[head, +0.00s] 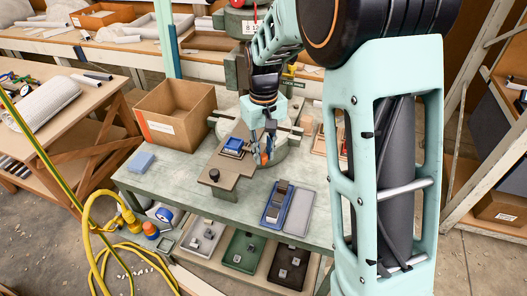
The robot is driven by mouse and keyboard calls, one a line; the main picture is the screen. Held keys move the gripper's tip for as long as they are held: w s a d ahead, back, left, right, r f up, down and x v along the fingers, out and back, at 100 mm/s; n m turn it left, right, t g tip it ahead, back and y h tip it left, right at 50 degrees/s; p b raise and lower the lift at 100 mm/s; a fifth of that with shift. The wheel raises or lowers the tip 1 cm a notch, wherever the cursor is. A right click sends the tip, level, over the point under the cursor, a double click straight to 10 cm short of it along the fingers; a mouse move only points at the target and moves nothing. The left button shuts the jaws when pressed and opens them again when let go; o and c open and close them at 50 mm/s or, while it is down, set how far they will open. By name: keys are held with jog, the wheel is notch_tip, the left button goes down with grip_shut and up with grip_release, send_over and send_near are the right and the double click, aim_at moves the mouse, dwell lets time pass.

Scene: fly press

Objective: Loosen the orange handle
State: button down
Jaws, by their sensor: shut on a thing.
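My gripper (269,147) reaches down over the middle of the green workbench (150,184), at the right end of a brown plate. It is shut on the orange handle (264,158), of which only a small orange patch shows between and below the fingers. The handle's shape and angle are mostly hidden by the fingers. A blue block (233,145) sits on the brown plate (222,167) just left of the gripper. A dark round knob (214,175) stands near the plate's front end.
An open cardboard box (175,114) stands at the back left of the bench. A blue tray (276,206) with grey parts and a grey tray (299,211) lie at the front. Several part trays sit on a lower shelf. A yellow hose (92,232) lies on the floor at left.

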jog(key=shift+w+d, duration=0.1)
dwell(0.4)
jog(key=w+d+n+p, duration=0.3)
jog(key=w+n, duration=0.2)
jog(key=n, duration=0.9)
jog(key=shift+w+d, duration=0.25)
jog(key=shift+w, duration=0.15)
dwell(0.4)
jog(key=c, duration=1.8)
grip_release()
jog(key=shift+o, duration=0.2)
jog(key=shift+r, duration=0.15)
notch_tip(320, 180, up, 12)
